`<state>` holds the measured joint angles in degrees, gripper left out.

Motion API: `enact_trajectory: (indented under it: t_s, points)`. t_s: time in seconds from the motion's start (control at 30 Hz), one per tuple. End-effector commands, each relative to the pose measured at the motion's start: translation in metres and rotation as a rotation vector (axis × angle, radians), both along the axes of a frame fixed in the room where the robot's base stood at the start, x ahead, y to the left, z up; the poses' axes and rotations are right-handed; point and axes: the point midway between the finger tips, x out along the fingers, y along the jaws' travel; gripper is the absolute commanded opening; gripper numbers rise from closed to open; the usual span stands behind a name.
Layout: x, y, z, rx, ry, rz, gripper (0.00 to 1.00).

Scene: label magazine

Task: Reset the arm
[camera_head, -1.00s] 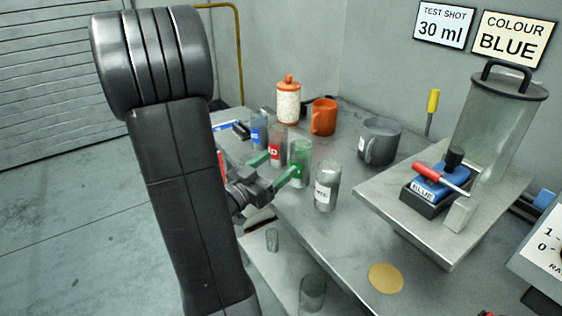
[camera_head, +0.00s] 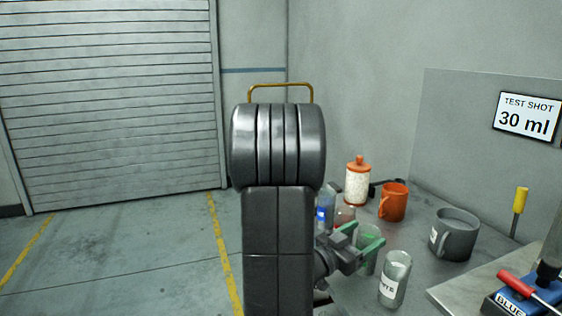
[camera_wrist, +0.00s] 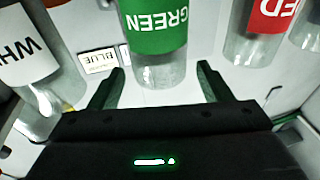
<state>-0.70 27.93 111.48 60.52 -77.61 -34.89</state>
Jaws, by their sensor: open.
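My gripper (camera_head: 367,234) is open, with green fingers, at the clear container with the green label (camera_head: 367,262). In the wrist view, my gripper (camera_wrist: 159,68) has one finger on each side of the lower part of the GREEN container (camera_wrist: 158,35). Gaps show between the fingers and the container, so they look apart from it. My dark arm fills the lower middle of the head view and hides part of the bench.
The white-labelled container (camera_head: 395,278) stands close to the right of the green one. Red (camera_head: 345,217) and blue (camera_head: 325,213) containers stand behind. Open floor (camera_head: 120,260) lies left.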

Motion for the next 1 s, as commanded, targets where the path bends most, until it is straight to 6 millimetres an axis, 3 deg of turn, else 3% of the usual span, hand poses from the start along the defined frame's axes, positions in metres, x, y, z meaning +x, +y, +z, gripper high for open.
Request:
enact_trajectory:
  t_s: [0.1,0.33,0.83,1.0]
  points:
    - [0.01,-0.018,0.003,0.0,-0.001,-0.004,0.72]
    - [0.023,-0.039,0.002,0.0,0.001,-0.001,0.72]
    - [0.022,-0.036,0.006,0.0,0.001,0.001,0.72]
    - [0.016,-0.025,0.004,-0.001,0.001,0.003,0.72]
